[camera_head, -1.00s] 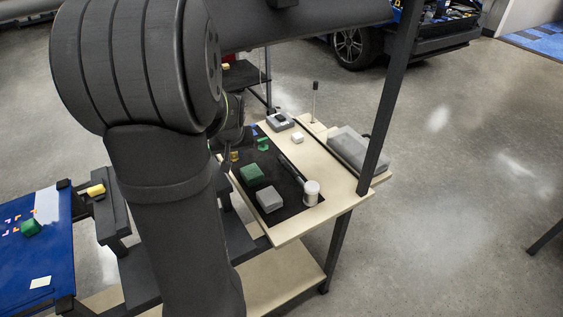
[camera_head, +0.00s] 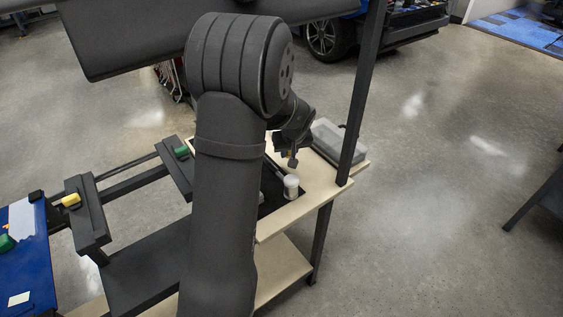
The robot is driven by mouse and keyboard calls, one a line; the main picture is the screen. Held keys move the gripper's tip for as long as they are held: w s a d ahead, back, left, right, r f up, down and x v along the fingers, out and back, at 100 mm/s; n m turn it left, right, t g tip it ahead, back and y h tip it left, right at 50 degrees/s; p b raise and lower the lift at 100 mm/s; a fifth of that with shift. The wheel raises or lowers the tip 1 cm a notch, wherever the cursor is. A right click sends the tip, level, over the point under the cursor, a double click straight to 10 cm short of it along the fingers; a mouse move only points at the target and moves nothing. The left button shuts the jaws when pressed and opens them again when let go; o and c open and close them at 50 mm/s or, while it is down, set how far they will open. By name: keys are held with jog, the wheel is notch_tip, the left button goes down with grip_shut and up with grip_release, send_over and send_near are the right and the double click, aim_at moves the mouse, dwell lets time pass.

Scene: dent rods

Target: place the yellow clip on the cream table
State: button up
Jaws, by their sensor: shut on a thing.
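My gripper (camera_head: 292,159) is over the right part of the cream table (camera_head: 318,190), pointing down. It appears shut on a small yellow piece, the yellow clip (camera_head: 291,153), which is mostly hidden by the fingers. The clip seems to be held above the tabletop, near the white cylinder; the exact height is hard to tell. My arm hides the left part of the table and most of its dark mat (camera_head: 272,197).
A white cylinder (camera_head: 291,186) stands on the mat's near right end. A grey box (camera_head: 333,142) lies at the table's far right. A dark post (camera_head: 361,100) rises at the right edge. Bare cream surface shows along the front right. A yellow block (camera_head: 71,200) sits on a dark stand at left.

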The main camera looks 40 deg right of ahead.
aim_at(287, 168)
jog(key=shift+f, duration=2.7)
jog(key=shift+f, duration=0.2)
jog(key=o, duration=0.9)
jog(key=shift+o, duration=0.2)
jog(key=shift+r, duration=0.1)
jog(key=v, duration=1.2)
jog(key=shift+a, duration=0.1)
